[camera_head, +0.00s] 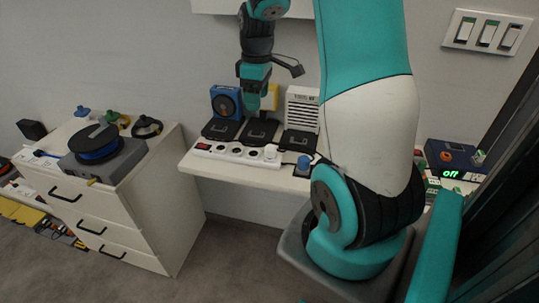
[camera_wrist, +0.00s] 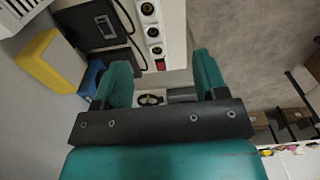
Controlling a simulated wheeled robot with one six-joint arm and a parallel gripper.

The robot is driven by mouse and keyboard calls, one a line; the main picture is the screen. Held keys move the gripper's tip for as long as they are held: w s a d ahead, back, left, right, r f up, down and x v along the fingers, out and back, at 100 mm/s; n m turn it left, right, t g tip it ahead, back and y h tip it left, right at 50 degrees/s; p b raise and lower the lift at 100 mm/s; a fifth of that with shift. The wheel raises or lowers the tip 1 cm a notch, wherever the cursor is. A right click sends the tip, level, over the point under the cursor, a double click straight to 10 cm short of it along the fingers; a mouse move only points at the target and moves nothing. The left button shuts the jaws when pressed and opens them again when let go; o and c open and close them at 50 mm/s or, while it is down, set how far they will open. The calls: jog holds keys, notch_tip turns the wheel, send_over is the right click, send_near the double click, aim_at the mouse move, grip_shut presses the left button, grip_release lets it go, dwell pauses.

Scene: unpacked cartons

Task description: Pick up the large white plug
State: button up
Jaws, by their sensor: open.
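A white block that looks like the white plug (camera_head: 270,152) sits at the right end of the white power strip (camera_head: 232,153) on the white shelf; its exact shape is too small to tell. I cannot pick the plug out in the wrist view, where the strip (camera_wrist: 151,31) shows with several dark round sockets and a red switch. My gripper (camera_head: 258,98) hangs above and behind the strip, in front of the wall. In the wrist view its teal fingers (camera_wrist: 161,75) are apart with nothing between them.
Black devices (camera_head: 260,130) stand behind the strip, with a blue box (camera_head: 226,101), a yellow box (camera_head: 269,97) and a white grille box (camera_head: 302,108) by the wall. A blue-topped object (camera_head: 303,162) is right of the strip. A drawer cabinet (camera_head: 120,215) stands left.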

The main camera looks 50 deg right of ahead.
jog(key=s+d+f, duration=0.1)
jog(key=d+f, duration=0.1)
jog(key=d, duration=0.2)
jog(key=p, duration=0.1)
send_over(271, 147)
jog(key=f, duration=1.1)
jog(key=shift+w+d, duration=0.2)
jog(key=shift+s+a+f+p, duration=0.15)
jog(key=shift+f+p, duration=0.2)
jog(key=shift+f, duration=1.15)
jog(key=shift+s+a+f+p, duration=0.1)
jog(key=shift+f+p, duration=0.25)
jog(key=shift+f, duration=1.1)
jog(key=shift+w, duration=0.1)
jog(key=c, duration=1.2)
jog(key=shift+r, duration=0.1)
notch_tip(271, 147, up, 20)
jog(key=shift+f+b, duration=0.1)
jog(key=shift+b, duration=0.6)
